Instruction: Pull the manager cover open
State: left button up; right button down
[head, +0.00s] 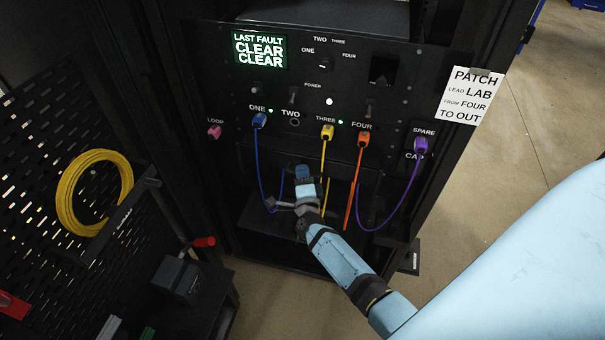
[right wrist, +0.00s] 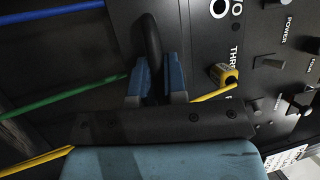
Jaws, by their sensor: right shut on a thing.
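The manager cover (right wrist: 115,25) looks like a dark panel under the row of labelled ports, with a dark curved handle (right wrist: 152,45). My right gripper (right wrist: 158,72) has its two blue fingers shut on this handle. In the head view my right gripper (head: 302,172) is below the ports, between the blue and yellow cables, and hides the handle. The cover's edges are too dark to tell how far it stands open. My left gripper is not in view.
Blue (head: 262,175), yellow (head: 328,180), orange (head: 355,185) and purple (head: 400,212) cables hang around my right arm. A green cable (right wrist: 60,98) crosses near the fingers. A pegboard (head: 60,190) with a yellow coil (head: 68,212) stands left. Floor is clear at right.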

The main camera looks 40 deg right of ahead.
notch_tip(320, 180, down, 6)
jog(key=b, duration=0.5)
jog(key=shift+f, duration=0.15)
jog(key=c, duration=1.2)
grip_release()
jog(key=shift+a, duration=0.1)
jog(key=b+v, duration=0.1)
jog(key=v, duration=0.6)
jog(key=shift+s, duration=0.2)
